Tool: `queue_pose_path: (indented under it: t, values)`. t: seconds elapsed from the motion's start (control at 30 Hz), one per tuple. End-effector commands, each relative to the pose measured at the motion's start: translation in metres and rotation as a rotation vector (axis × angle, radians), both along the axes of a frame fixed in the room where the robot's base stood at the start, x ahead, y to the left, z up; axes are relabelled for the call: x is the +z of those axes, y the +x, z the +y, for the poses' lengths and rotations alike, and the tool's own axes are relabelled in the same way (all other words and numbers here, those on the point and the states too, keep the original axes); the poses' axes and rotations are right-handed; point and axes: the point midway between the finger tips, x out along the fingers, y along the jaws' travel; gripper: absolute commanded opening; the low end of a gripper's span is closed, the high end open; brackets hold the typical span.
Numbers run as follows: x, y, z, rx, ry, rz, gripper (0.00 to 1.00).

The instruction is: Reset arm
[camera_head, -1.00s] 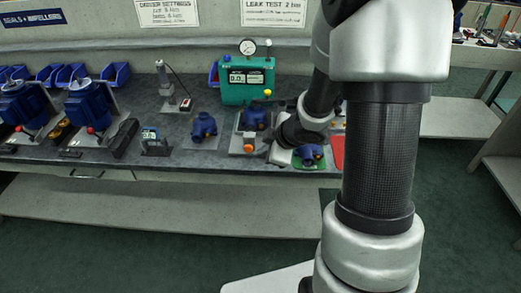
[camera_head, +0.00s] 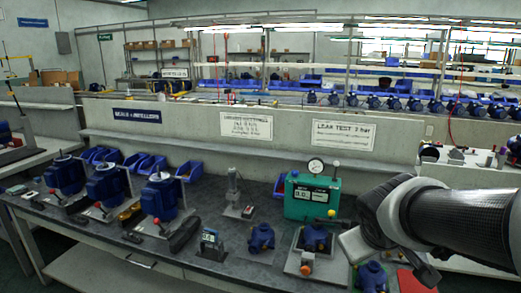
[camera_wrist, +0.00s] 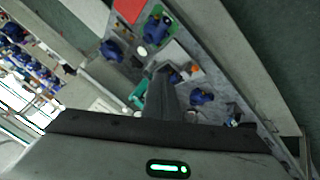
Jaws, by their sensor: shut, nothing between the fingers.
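My arm (camera_head: 455,222) reaches in from the right edge of the head view, over the right end of the bench. In that view its wrist link hides most of the gripper. In the wrist view my gripper (camera_wrist: 161,75) is shut and empty, with its fingers pointing over the bench. A green status light shows on its body. A blue pump (camera_head: 371,277) on a green mat is close below the arm in the head view. The pump on the green mat (camera_wrist: 155,28) also shows at the top of the wrist view.
A green leak tester (camera_head: 309,198) with a gauge stands left of my arm. Blue pumps (camera_head: 261,238) and a fixture with an orange knob (camera_head: 306,269) stand in front. Larger blue motors (camera_head: 104,184) are at left. A red mat (camera_head: 416,281) lies below my arm.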

Motion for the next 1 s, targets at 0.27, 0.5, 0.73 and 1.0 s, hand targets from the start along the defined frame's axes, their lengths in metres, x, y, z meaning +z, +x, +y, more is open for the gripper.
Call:
queue_pose_path:
  t: [0.27,0.5,0.73,1.0]
  values:
    - [0.022,-0.089,0.049,-0.162,0.264,0.056,0.0]
    - [0.05,-0.135,0.087,-0.187,0.421,0.117,0.0]
    - [0.1,-0.134,0.086,-0.187,0.417,0.117,0.0]
    - [0.167,-0.134,0.085,-0.188,0.416,0.117,0.0]
